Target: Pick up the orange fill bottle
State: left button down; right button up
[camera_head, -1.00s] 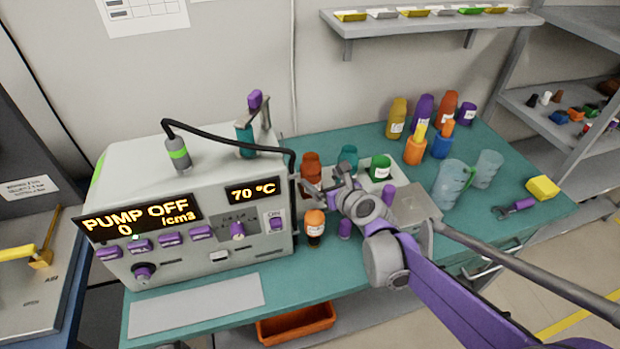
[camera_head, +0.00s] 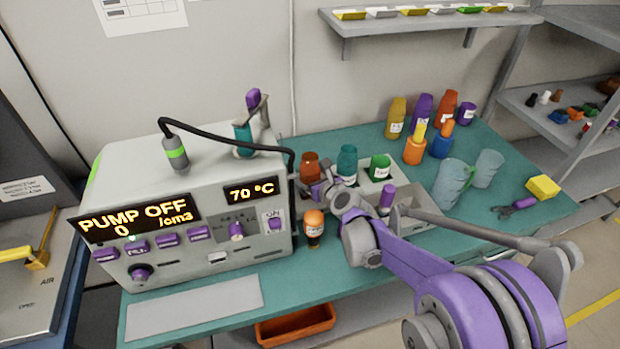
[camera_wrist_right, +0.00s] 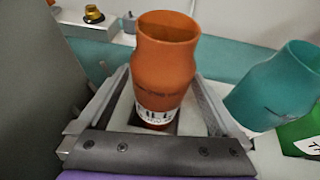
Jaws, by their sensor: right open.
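The orange fill bottle (camera_head: 310,163) stands upright at the left end of the grey holder, beside the pump machine. In the right wrist view the bottle (camera_wrist_right: 165,62) shows its flared top and a white label with partly hidden lettering ending in "ILL". My right gripper (camera_wrist_right: 162,95) is open, with one finger on each side of the bottle's lower part. In the head view the gripper (camera_head: 317,187) is low at the bottle's front; its fingertips are small there. My left gripper is not in view.
A teal bottle (camera_head: 347,160) and a green container (camera_head: 380,167) stand just right of the fill bottle. The pump machine (camera_head: 190,215) is close on the left. A dark bottle with an orange cap (camera_head: 314,226) stands in front.

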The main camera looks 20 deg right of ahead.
grip_shut()
dwell(0.3)
